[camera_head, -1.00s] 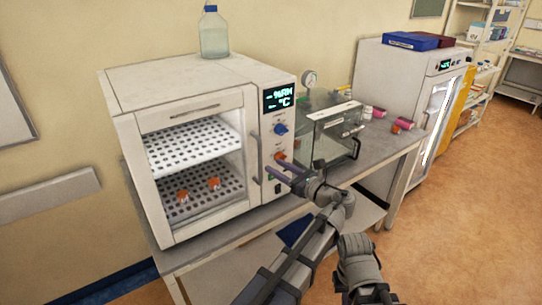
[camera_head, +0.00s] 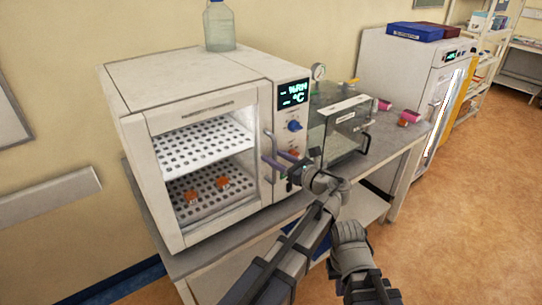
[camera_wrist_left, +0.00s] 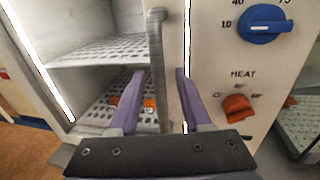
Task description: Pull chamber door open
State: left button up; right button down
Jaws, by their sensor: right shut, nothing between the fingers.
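The white chamber (camera_head: 190,87) stands on the bench at the left. Its windowed door (camera_head: 152,185) looks shut, with a vertical bar handle (camera_head: 268,150) on its right side. My left gripper (camera_head: 277,163) is at the handle, with its purple fingers pointing at the chamber front. In the left wrist view my left gripper (camera_wrist_left: 160,100) is open. The handle (camera_wrist_left: 156,60) appears upright between the two spread fingers; contact cannot be told.
Orange items (camera_head: 222,183) sit on the lower perforated shelf. A bottle (camera_head: 219,27) stands on the chamber. Blue (camera_wrist_left: 264,24) and orange (camera_wrist_left: 238,108) knobs are right of the handle. A clear box (camera_head: 345,125) stands to the right on the bench. The floor at right is clear.

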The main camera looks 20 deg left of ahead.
pick_arm(q)
jog(key=shift+a, duration=0.1)
jog(key=c, duration=0.4)
grip_shut()
dwell(0.8)
